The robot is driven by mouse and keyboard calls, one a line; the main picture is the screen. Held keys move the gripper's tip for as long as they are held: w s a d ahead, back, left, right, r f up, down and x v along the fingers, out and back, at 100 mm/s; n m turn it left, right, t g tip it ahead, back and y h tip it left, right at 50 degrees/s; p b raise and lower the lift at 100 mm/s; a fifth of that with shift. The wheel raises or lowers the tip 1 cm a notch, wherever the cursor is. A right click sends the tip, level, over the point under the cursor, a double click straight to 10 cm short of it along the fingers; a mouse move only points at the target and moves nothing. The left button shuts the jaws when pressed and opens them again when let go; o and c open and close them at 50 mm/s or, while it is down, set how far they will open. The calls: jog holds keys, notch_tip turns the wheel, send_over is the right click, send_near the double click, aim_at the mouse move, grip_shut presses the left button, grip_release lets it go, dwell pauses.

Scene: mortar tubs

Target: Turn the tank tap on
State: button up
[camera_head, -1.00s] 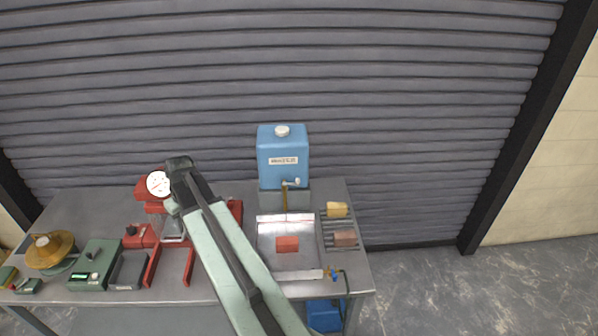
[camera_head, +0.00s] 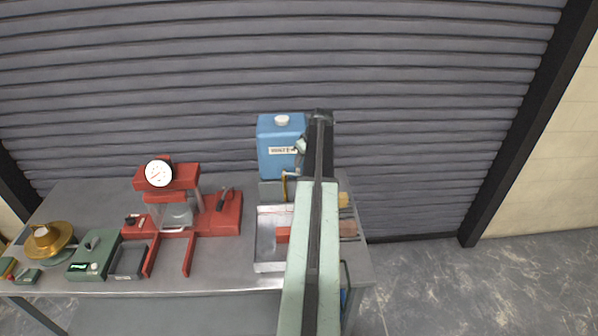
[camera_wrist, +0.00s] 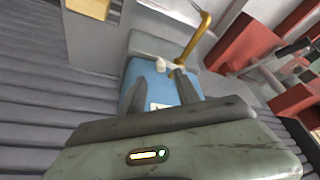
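The blue tank (camera_head: 276,140) stands at the back of the bench on a grey block, with a white cap and a label. Its tap (camera_head: 289,174) sits low on the front, partly hidden by my arm in the head view. In the wrist view the tank (camera_wrist: 144,74) appears between my fingers, and the brass spout (camera_wrist: 196,38) and pale tap handle (camera_wrist: 160,65) show just beyond the fingertips. My gripper (camera_wrist: 160,80) is open and empty. Its fingers are apart, and I see no contact with the tap. In the head view my arm hides the fingers.
A metal tray (camera_head: 268,265) with a red block (camera_head: 283,234) lies before the tank. A yellow block (camera_head: 343,199) and a pinkish block (camera_head: 347,228) sit right of my arm. A red press with a dial (camera_head: 170,178) stands left. The shutter (camera_head: 420,100) is close behind.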

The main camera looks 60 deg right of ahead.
aim_at(299, 170)
jog(key=b+x, duration=0.4)
jog(key=x, duration=0.2)
jog(key=shift+r, duration=0.15)
